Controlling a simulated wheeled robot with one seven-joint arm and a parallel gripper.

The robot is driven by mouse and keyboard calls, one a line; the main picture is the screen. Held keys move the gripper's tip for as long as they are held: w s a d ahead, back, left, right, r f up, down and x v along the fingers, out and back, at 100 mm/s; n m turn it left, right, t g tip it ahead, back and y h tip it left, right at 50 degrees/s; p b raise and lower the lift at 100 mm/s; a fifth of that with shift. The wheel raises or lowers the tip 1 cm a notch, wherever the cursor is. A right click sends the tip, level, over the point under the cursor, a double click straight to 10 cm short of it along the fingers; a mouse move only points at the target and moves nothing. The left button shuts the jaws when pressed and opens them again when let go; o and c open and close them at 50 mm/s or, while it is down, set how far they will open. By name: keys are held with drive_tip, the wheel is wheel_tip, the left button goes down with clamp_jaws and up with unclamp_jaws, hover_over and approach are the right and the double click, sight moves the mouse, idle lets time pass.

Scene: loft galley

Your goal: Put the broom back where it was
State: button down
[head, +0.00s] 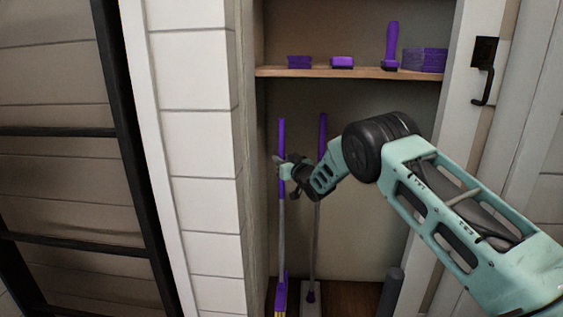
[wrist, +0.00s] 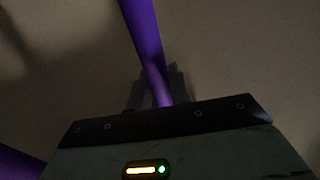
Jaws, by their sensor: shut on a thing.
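The broom (head: 281,230) stands nearly upright at the left side of the open closet. It has a purple and grey handle, and a purple head with yellow bristles at the bottom edge of the head view. My gripper (head: 282,171) is shut on the purple upper part of the handle. In the wrist view the purple handle (wrist: 144,35) runs down between the fingers (wrist: 156,92). I cannot tell whether the bristles touch the floor, as the picture cuts them off.
A second purple-handled tool (head: 322,130) with a flat grey foot stands just right of the broom, behind my wrist. A shelf (head: 345,73) above holds several purple things. A dark grey cylinder (head: 391,292) stands lower right. The closet's left wall (head: 250,200) is close to the broom.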

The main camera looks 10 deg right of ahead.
drive_tip(key=shift+r, duration=0.15)
drive_tip(key=c, duration=1.3)
unclamp_jaws()
drive_tip(key=shift+f, duration=0.2)
